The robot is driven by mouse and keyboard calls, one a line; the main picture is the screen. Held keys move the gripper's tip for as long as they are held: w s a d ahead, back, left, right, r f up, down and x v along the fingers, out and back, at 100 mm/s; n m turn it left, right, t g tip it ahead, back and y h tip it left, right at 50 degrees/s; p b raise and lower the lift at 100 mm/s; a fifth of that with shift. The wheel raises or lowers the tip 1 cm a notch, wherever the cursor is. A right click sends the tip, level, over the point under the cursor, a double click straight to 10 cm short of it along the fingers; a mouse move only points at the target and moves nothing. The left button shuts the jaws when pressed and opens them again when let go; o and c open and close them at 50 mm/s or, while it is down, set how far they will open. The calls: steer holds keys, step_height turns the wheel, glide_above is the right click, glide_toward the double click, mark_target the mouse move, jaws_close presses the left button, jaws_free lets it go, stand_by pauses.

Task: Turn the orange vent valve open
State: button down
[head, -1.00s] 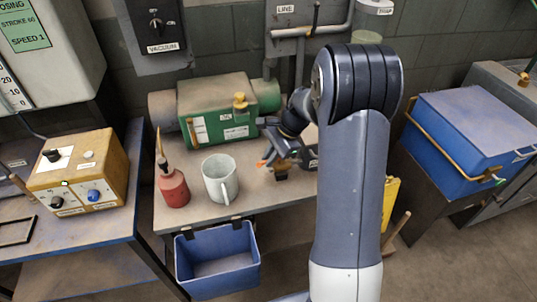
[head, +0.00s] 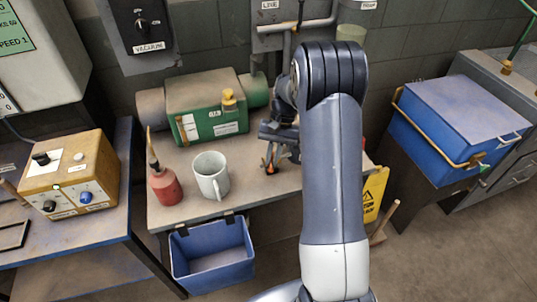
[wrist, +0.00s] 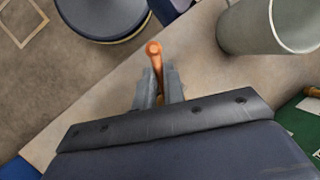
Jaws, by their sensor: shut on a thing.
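My gripper (head: 269,161) is over the bench, to the right of the mug, with its fingers towards the bench's front edge. It is shut on the orange vent valve handle. In the wrist view the orange handle (wrist: 154,52) stands out between and past the two grey fingertips (wrist: 158,85), with a rounded end. In the head view only small orange bits show at the fingertips. The valve's body and pipe are hidden behind my gripper and arm, so I cannot tell how far open it is.
A grey mug (head: 210,175) and a red oil can (head: 165,187) stand left of my gripper. The green pump (head: 207,108) is behind them. A blue bin (head: 212,255) hangs at the bench front. A yellow sign (head: 375,195) and a blue lidded box (head: 455,125) are at right.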

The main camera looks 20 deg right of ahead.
steer(key=shift+d+n+g+h, duration=0.25)
steer(key=shift+d+n+h, duration=0.15)
steer(key=shift+n, duration=0.65)
steer(key=shift+d+n+g+h, duration=0.3)
steer(key=shift+d+n, duration=0.1)
steer(key=shift+n, duration=0.65)
steer(key=c, duration=1.5)
jaws_free()
steer(key=v, duration=1)
steer(key=shift+r, duration=0.35)
steer(key=shift+w+d, duration=0.1)
steer(key=x, duration=1)
steer(key=shift+f, duration=0.35)
